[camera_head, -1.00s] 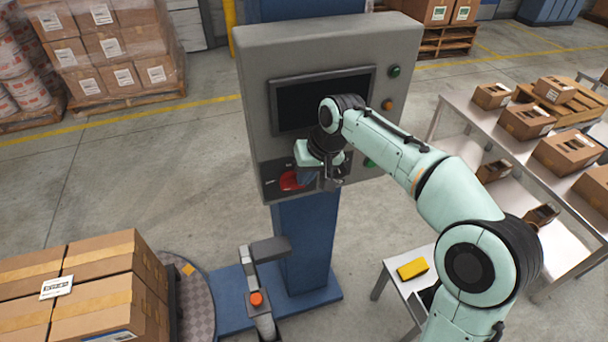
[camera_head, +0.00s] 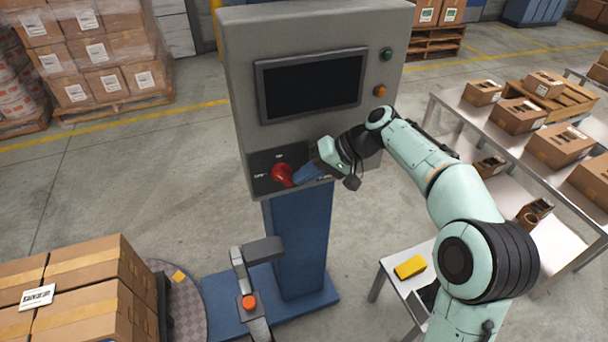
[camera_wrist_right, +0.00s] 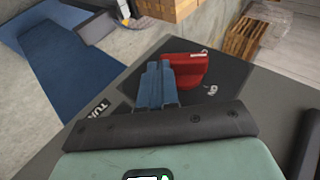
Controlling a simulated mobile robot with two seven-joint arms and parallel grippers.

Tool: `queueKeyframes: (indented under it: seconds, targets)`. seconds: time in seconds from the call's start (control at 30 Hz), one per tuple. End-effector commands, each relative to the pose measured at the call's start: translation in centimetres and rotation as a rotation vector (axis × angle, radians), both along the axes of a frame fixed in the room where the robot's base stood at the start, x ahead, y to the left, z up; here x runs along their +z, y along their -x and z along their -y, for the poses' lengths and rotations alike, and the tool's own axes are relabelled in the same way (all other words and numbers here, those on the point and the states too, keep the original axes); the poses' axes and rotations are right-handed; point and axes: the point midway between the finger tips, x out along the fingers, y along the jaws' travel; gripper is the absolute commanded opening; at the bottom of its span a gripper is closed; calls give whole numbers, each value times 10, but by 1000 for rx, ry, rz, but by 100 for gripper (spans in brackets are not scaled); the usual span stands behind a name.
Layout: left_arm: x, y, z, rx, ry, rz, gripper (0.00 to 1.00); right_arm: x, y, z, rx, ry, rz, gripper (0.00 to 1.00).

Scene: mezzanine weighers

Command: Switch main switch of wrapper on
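The wrapper's grey control cabinet (camera_head: 235,90) stands on a blue column. Its main switch, a red rotary knob (camera_head: 282,175), sits on a dark plate at the lower left of the front. In the right wrist view the red knob (camera_wrist_right: 186,70) has a white mark at its far right end, some way from the "ON" label (camera_wrist_right: 211,90). My right gripper (camera_head: 298,178) reaches in from the right. Its blue fingers (camera_wrist_right: 156,84) are close together beside the knob, not around it. They overlap its edge in view; I cannot tell whether they touch. My left gripper is out of view.
Green (camera_head: 387,54) and orange (camera_head: 380,90) buttons sit right of the dark screen (camera_head: 312,85). Boxes on a turntable (camera_head: 182,300) are at lower left. A small table (camera_head: 393,285) and a box-laden bench (camera_head: 450,98) stand right.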

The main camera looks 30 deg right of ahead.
Motion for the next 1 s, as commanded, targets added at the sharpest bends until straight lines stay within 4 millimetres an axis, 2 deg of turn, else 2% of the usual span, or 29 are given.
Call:
queueKeyframes:
  seconds: [0.4,1.0]
  targets:
    - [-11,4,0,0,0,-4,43,-18,0,-2,0,1,-3,0]
    - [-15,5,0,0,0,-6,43,-24,-1,-4,1,0,-2,0]
